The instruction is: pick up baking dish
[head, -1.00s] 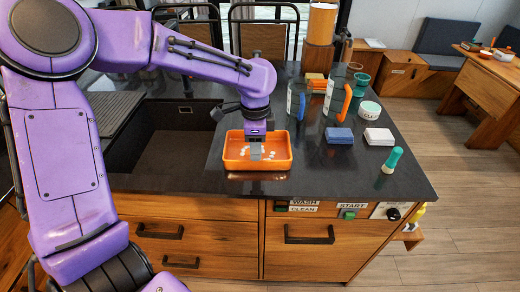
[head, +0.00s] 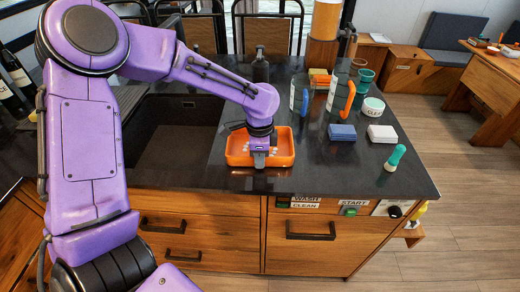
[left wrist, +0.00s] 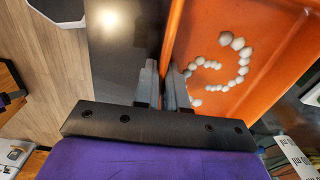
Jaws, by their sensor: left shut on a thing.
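The baking dish (head: 286,142) is a shallow orange rectangular tray on the dark counter, right of the sink. Small white round pieces lie inside it. My left gripper (head: 259,161) points down at the dish's near wall. In the left wrist view, the fingers (left wrist: 164,82) stand one on each side of the orange wall of the dish (left wrist: 200,25), shut on it. The white pieces show in a curved line on the dish floor. The dish appears level on the counter. My right gripper is not in view.
The sink (head: 172,135) is left of the dish. The counter's front edge is close to the dish.

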